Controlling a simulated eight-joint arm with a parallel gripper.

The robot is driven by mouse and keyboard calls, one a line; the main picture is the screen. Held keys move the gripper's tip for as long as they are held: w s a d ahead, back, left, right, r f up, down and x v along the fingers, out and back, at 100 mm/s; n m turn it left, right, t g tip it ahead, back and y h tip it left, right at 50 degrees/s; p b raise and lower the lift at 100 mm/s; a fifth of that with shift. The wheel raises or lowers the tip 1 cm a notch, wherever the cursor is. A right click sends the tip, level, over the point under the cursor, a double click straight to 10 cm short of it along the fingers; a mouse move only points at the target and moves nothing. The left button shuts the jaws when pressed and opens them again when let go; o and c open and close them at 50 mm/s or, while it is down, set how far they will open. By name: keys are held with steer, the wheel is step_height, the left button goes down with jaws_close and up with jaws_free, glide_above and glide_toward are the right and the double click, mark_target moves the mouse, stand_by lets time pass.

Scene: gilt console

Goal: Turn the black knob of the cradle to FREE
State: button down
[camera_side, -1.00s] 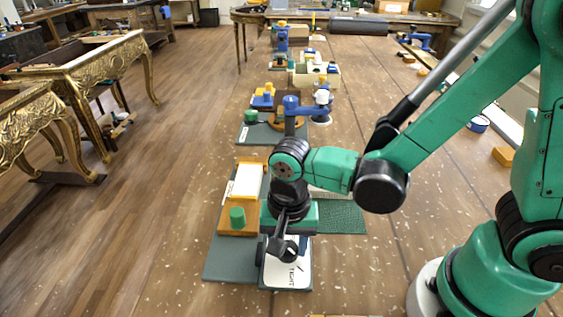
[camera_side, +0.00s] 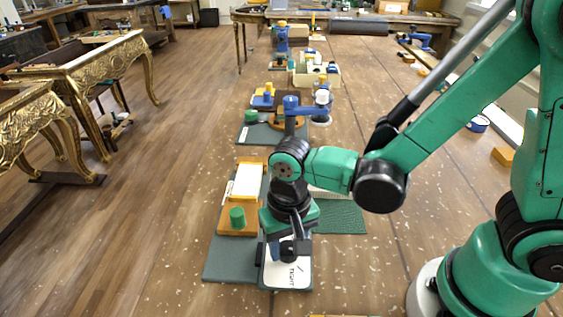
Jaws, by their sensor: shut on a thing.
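My gripper (camera_side: 288,248) points down over a white plate (camera_side: 287,278) near the front of the bench. It is shut on the black knob, which is mostly hidden between and behind the fingers. The word TIGHT shows on the near part of the plate, with a short dark mark just above it. No FREE label shows; the far part of the plate is behind my gripper. I cannot make out which way the knob points.
Left of the plate, a grey-green board (camera_side: 226,264) carries a wooden block (camera_side: 250,220) with a green cylinder (camera_side: 237,217) and a white panel (camera_side: 247,182). A green mat (camera_side: 342,218) lies to the right. Several other fixtures stand farther back.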

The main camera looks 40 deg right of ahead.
mark_target(288, 247)
steer(key=n, duration=0.6)
steer(key=shift+n, duration=0.3)
steer(key=n, duration=0.6)
steer(key=shift+n, duration=0.3)
steer(key=shift+c, duration=1.9)
jaws_free()
steer(key=shift+r, duration=2.8)
